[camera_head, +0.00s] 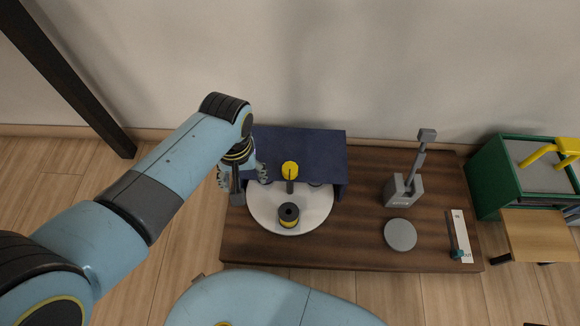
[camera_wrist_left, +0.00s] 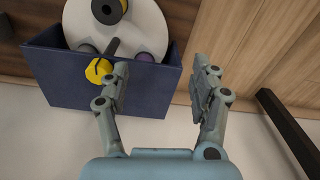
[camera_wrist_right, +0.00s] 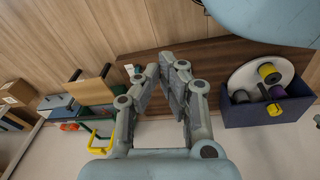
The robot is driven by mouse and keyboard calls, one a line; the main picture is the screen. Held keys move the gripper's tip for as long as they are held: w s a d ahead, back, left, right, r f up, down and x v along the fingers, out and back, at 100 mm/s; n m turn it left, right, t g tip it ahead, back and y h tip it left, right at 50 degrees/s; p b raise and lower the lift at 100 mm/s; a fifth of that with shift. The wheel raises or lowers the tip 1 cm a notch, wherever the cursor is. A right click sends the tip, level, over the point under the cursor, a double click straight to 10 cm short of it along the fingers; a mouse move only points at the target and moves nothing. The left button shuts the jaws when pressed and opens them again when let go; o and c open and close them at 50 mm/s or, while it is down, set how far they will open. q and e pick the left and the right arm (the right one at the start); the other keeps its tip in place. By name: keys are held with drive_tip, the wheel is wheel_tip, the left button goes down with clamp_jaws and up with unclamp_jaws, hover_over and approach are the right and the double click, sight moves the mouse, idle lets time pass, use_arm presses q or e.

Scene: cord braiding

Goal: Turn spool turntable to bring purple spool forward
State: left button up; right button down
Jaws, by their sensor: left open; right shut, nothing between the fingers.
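The turntable (camera_head: 262,205) is a white disc, partly under a dark blue box-like cover (camera_head: 318,145). A spool with a yellow band (camera_head: 289,221) stands at its front. A yellow knob (camera_head: 290,169) and a dark post stand near its middle. The purple spool (camera_wrist_left: 146,57) is at the back by the blue cover in the left wrist view; it also shows in the right wrist view (camera_wrist_right: 278,92). My left gripper (camera_head: 249,183) is open and empty at the disc's left edge; contact cannot be told. My right gripper (camera_wrist_right: 172,85) is shut and empty, away from the turntable.
The wooden board (camera_head: 350,240) also holds a grey lever stand (camera_head: 404,190), a grey disc (camera_head: 400,235) and a white slider plate (camera_head: 461,240). A green crate (camera_head: 490,185) with a yellow handle stands at right. The board between turntable and stand is clear.

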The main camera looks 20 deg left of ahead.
use_arm(q)
drive_tip(key=r+n, duration=0.2)
hover_over(290, 168)
wheel_tip(290, 168, down, 7)
drive_tip(key=b, duration=0.5)
drive_tip(key=shift+s+b, duration=0.15)
drive_tip(key=shift+b, duration=0.25)
use_arm(e)
drive_tip(key=w+a+r+t, duration=0.2)
drive_tip(key=w+r, duration=0.2)
drive_tip(key=r, duration=0.1)
use_arm(q)
wheel_tip(290, 168, down, 3)
drive_tip(key=b, duration=0.2)
drive_tip(key=shift+b, duration=0.4)
drive_tip(key=shift+f+b, duration=0.55)
drive_tip(key=shift+b, duration=0.05)
use_arm(e)
wheel_tip(290, 168, down, 6)
drive_tip(key=w+t, duration=0.2)
drive_tip(key=t, duration=0.3)
drive_tip(key=shift+w+a+t+y, duration=0.2)
drive_tip(key=shift+a+t+y, duration=0.1)
drive_tip(key=shift+y, duration=0.1)
use_arm(q)
drive_tip(key=shift+w, duration=0.2)
clamp_jaws()
